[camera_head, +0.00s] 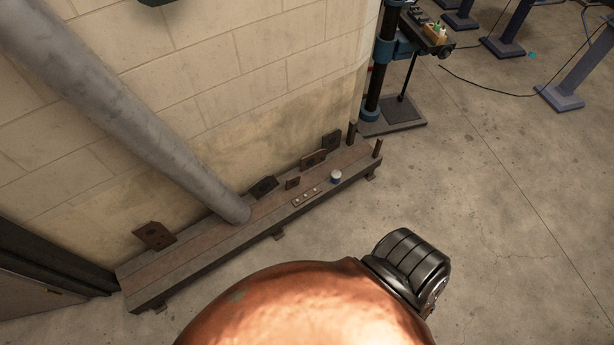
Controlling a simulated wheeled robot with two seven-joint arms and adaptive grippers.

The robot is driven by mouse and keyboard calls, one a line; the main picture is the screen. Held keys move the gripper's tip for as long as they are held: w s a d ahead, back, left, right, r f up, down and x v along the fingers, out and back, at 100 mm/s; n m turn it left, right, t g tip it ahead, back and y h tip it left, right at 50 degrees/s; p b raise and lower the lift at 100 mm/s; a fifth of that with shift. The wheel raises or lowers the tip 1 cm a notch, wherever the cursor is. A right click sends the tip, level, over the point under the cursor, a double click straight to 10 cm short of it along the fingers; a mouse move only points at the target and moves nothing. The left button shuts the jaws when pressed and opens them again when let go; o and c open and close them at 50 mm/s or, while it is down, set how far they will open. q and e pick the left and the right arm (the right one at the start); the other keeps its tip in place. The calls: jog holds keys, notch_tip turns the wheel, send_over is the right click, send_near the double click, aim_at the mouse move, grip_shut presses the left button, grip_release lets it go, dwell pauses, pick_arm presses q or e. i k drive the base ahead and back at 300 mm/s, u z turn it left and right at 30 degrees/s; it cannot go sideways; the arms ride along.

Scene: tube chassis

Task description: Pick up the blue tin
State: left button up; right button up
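A small round tin (336,176) with a pale top and a blue side stands on the long low bench (190,262) against the wall, towards its right end and near its front edge. It looks upright, with nothing touching it. Neither of my grippers is in view.
A strip with small pale round pieces (306,197) lies left of the tin. Dark plates (313,159) lean along the bench's back. Two short posts (377,148) stand at its right end. Floor at right (520,220) is clear.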

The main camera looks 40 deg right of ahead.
aim_at(336, 174)
jog(key=u, duration=0.55)
jog(key=i, duration=1.2)
jog(key=z, duration=3)
